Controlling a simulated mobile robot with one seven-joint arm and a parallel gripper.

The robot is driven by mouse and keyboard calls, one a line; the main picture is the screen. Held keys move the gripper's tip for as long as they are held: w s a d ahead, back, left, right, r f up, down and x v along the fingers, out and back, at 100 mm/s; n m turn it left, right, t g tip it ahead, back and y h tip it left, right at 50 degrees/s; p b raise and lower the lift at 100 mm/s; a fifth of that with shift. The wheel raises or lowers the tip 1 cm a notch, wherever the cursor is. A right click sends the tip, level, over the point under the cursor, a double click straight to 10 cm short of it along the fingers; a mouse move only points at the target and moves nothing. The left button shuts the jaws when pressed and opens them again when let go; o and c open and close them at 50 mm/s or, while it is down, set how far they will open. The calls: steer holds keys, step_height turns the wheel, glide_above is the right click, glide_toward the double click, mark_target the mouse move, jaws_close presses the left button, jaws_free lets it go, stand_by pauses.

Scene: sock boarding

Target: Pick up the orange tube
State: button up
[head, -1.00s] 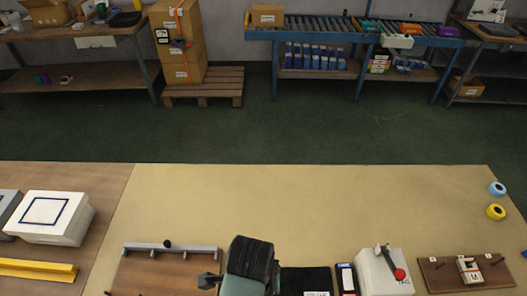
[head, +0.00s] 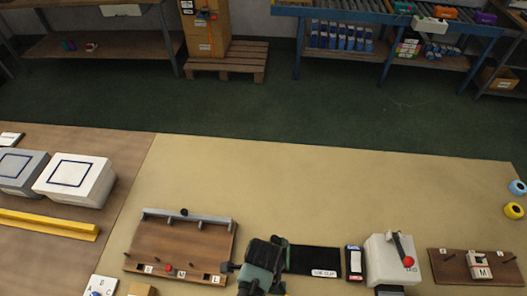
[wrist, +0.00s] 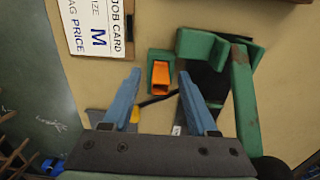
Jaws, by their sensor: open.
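In the wrist view, an orange piece (wrist: 161,78), which looks like the orange tube, sits inside a small green block (wrist: 160,55) on the tan surface. My gripper (wrist: 159,77) has two blue fingers spread wide. In the picture, the orange piece lies between their tips, with a gap on both sides. I cannot tell how far below the fingers it is. In the head view the orange piece is not visible; a dark and green shape (head: 262,265) covers part of the near table.
A larger green bracket (wrist: 242,90) stands right of the fingers, by a black patch. A job card (wrist: 95,25) marked M lies at upper left. In the head view, a pegged wooden board (head: 170,250) and white device (head: 385,258) flank the dark shape. The tan table (head: 330,190) behind is clear.

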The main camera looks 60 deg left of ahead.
steer(key=shift+c, duration=0.3)
jaws_close()
stand_by(0.3)
